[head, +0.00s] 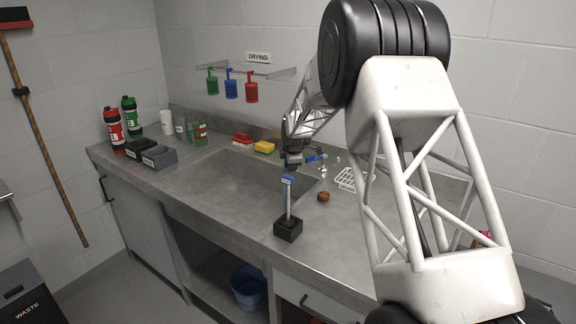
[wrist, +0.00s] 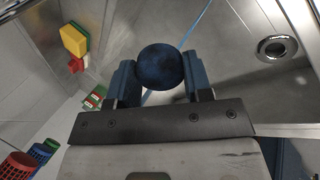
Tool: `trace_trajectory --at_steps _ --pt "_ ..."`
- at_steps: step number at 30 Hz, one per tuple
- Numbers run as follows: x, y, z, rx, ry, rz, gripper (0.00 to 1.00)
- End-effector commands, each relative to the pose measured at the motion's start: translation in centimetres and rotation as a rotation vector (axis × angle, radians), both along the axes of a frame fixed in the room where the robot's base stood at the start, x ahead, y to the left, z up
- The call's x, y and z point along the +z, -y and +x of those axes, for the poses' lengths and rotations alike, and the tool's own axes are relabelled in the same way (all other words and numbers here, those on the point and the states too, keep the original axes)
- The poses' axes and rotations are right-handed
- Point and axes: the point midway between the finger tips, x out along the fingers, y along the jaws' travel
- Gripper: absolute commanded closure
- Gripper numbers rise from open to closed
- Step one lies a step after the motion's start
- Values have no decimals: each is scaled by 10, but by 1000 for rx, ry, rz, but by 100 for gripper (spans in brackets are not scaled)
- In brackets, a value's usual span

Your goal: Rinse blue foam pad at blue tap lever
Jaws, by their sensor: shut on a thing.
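In the head view the pad is too small to make out at the jaws. A blue lever-like piece (head: 315,158), probably the tap lever, shows just right of my gripper; whether they touch I cannot tell. Below my gripper a thin upright rod with a blue top (head: 288,181) stands in a black block (head: 288,229).
The yellow sponge (head: 264,147) and red brush (head: 242,138) lie at the sink's back edge. A white rack (head: 350,180) and brown ball (head: 323,197) are on the right counter. Green, blue and red cups (head: 231,88) hang under the shelf. Bottles (head: 131,116) stand at left.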

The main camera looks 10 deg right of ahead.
Motion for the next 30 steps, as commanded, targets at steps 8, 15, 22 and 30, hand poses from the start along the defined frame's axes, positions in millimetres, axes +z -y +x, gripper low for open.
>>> trace_trajectory --at_steps 8,15,22,30 --pt "0 -7 0 0 0 0 76" --pt "0 -11 0 1 0 0 76" --pt "0 -11 0 0 0 0 76" --pt "0 -11 0 0 0 0 76"
